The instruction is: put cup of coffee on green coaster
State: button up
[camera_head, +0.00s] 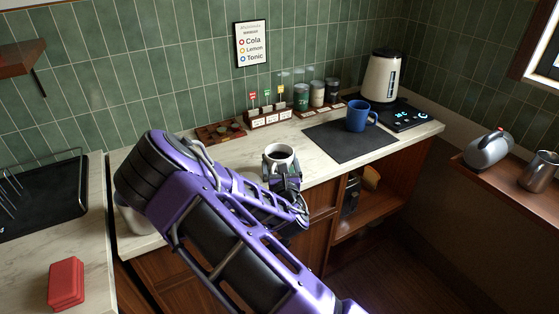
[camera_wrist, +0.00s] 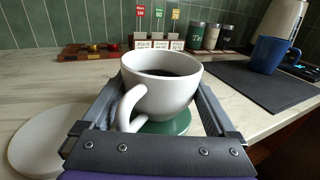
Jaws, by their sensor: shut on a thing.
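A white cup of coffee (camera_wrist: 160,95) sits upright between the fingers of my gripper (camera_wrist: 158,100), dark coffee inside, its handle toward the wrist camera. My gripper is shut on the cup. In the head view the cup (camera_head: 280,156) is near the front edge of the counter. The green coaster (camera_wrist: 172,127) shows directly below the cup in the wrist view, partly hidden by it. I cannot tell whether the cup touches the coaster. In the head view the coaster is hidden behind the cup and gripper.
A pale round disc (camera_wrist: 42,140) lies left of the cup. A black mat (camera_head: 345,142) with a blue mug (camera_head: 357,116) is to the right. A wooden tray (camera_head: 220,131), labelled rack (camera_head: 268,118) and canisters (camera_head: 317,94) stand behind. A kettle (camera_head: 381,75) is at back right.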

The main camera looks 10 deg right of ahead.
jog(key=o, duration=1.5)
jog(key=shift+f, duration=0.1)
jog(key=shift+o, duration=0.2)
jog(key=shift+r+p, duration=0.35)
jog(key=shift+p, duration=0.05)
jog(key=s+a+b, duration=0.1)
jog(key=s, duration=1.1)
jog(key=shift+f, duration=0.15)
